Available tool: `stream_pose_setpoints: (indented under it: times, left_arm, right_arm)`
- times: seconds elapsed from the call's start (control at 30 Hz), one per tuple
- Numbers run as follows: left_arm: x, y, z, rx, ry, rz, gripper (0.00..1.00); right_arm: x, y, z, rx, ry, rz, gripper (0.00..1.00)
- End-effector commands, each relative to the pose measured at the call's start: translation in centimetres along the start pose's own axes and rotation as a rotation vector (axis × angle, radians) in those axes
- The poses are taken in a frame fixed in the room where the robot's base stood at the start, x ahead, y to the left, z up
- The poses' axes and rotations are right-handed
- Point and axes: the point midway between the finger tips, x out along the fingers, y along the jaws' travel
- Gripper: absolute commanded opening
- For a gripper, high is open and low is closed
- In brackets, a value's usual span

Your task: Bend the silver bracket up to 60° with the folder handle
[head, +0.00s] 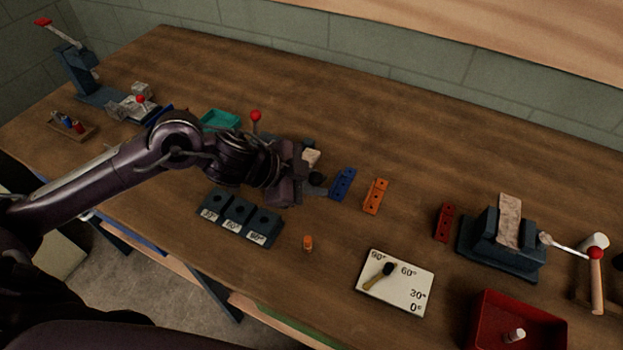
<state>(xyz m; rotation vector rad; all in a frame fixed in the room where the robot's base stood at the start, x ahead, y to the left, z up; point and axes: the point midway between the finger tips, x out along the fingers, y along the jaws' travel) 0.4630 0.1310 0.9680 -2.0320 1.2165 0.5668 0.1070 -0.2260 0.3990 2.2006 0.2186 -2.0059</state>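A pale, mottled strip (509,220), which looks like the silver bracket, sits tilted up on a dark blue-grey block tool (482,248) at the right, which looks like the folder. A metal lever handle (568,246) with a red ball end (595,253) reaches out to its right. A white angle card (397,283) marked 90°, 60°, 30° and 0° lies in front, with a dark-and-yellow pointer on it. My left gripper (304,188) is over the middle of the table, well left of the folder; its finger opening is unclear. My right gripper is out of view.
Dark labelled blocks (240,219) stand near the front edge. A red bin (490,328) holds a pale cylinder. A wooden-handled mallet (597,285) is at the right. A lever press (78,68) stands far left.

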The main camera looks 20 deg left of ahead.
Motion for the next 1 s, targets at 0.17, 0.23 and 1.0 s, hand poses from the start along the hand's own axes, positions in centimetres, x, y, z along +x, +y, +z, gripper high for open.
stream_pose_setpoints:
  times: [0.17,0.23,1.0]
  left_arm:
    - [-0.1,0.0,-0.3,0.004,0.007,-0.001,0.36]
    - [-0.1,0.0,-0.2,0.004,0.004,-0.002,0.36]
    - [-6.9,0.0,-0.1,0.006,-0.002,-0.003,0.36]
  right_arm:
    - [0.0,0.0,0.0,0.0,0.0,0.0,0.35]
    - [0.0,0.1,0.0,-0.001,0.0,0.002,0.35]
    - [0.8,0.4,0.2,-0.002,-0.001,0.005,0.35]
